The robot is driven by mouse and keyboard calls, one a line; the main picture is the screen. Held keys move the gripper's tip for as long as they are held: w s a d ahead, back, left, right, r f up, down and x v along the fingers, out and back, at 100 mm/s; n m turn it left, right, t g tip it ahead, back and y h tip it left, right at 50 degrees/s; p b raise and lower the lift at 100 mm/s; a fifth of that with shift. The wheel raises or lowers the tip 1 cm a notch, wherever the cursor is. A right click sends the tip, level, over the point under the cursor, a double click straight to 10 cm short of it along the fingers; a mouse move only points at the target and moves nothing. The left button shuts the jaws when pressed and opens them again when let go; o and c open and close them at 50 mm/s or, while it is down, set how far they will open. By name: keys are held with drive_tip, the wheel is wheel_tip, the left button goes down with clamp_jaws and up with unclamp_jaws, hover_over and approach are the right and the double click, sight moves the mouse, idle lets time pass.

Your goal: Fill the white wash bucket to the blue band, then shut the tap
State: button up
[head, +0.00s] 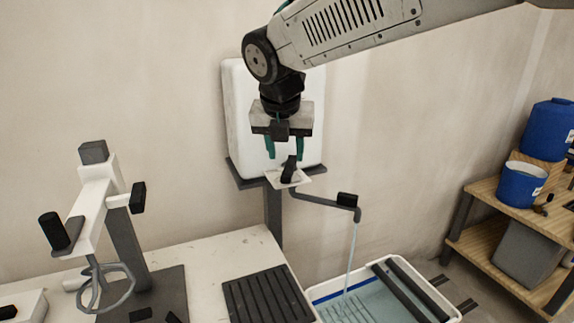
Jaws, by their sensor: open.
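The white wash bucket (441,292) stands at the bottom, partly cut off by the picture edge. It holds pale water (371,304). Part of the blue band (328,297) shows on its inner far wall; how close the water is to it is hard to tell. A thin stream (351,254) runs from the spout (326,202) into the bucket, so the tap is open. The tap's black lever (289,169) stands up on a pale plate below the white tank (238,120). My gripper (285,154) is open and empty, its teal fingers pointing down just above or around the lever; contact cannot be told.
Two dark rollers (404,289) lie across the bucket. A black ribbed mat (266,298) lies on the pale bench (215,262) left of it. A white stand with a mixing whisk (104,287) is at left. Wooden shelves with blue buckets (520,186) stand at right.

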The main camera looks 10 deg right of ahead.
sight(288, 170)
drive_tip(key=x, duration=0.5)
clamp_jaws()
